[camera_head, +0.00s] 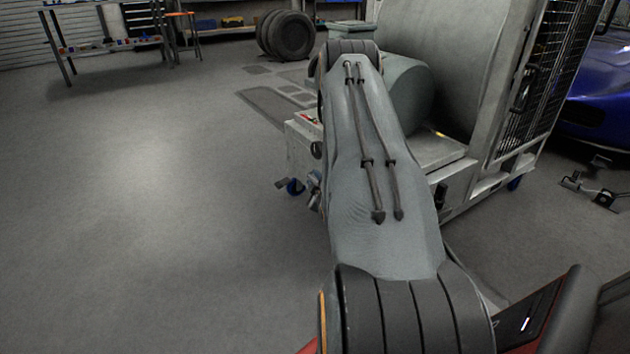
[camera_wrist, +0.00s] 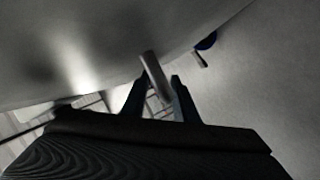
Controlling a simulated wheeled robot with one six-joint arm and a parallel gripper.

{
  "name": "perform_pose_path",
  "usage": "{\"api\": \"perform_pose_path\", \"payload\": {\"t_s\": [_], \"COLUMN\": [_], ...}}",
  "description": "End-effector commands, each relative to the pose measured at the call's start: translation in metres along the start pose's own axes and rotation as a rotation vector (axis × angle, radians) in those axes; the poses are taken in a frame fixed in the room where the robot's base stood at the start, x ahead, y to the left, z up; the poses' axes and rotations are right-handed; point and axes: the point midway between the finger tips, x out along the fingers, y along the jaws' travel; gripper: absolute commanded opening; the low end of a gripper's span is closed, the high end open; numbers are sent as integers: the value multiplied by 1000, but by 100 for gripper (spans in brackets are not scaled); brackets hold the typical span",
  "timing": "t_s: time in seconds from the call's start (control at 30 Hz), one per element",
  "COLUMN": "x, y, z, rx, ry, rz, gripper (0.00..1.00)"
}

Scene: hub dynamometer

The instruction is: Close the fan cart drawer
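The fan cart (camera_head: 455,150) is a large pale grey unit with a rounded housing and a black mesh guard, right of centre in the head view. My arm covers part of its near side, and I cannot make out the drawer's outline or how far it stands out. In the wrist view my gripper (camera_wrist: 158,90) has two dark fingers standing apart. A grey bar (camera_wrist: 153,72), possibly a handle, shows between them in the picture; contact cannot be told. A pale panel (camera_wrist: 60,50) fills the upper left.
A workbench (camera_head: 105,45), a stool (camera_head: 183,30) and stacked tyres (camera_head: 287,35) stand at the back. A blue car (camera_head: 600,95) is at the right. The floor at left is clear.

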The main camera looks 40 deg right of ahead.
Motion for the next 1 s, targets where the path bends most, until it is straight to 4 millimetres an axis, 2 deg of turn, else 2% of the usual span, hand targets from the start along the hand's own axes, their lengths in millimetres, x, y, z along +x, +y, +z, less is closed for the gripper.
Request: {"api": "perform_pose_path", "payload": {"t_s": [0.33,0.73,1.0], "x": [-5,-64,-78], "y": [1,2,1], "z": [-1,0,1], "rx": [0,1,0], "ry": [1,-1,0], "rz": [1,-1,2], "gripper": [28,28,28]}}
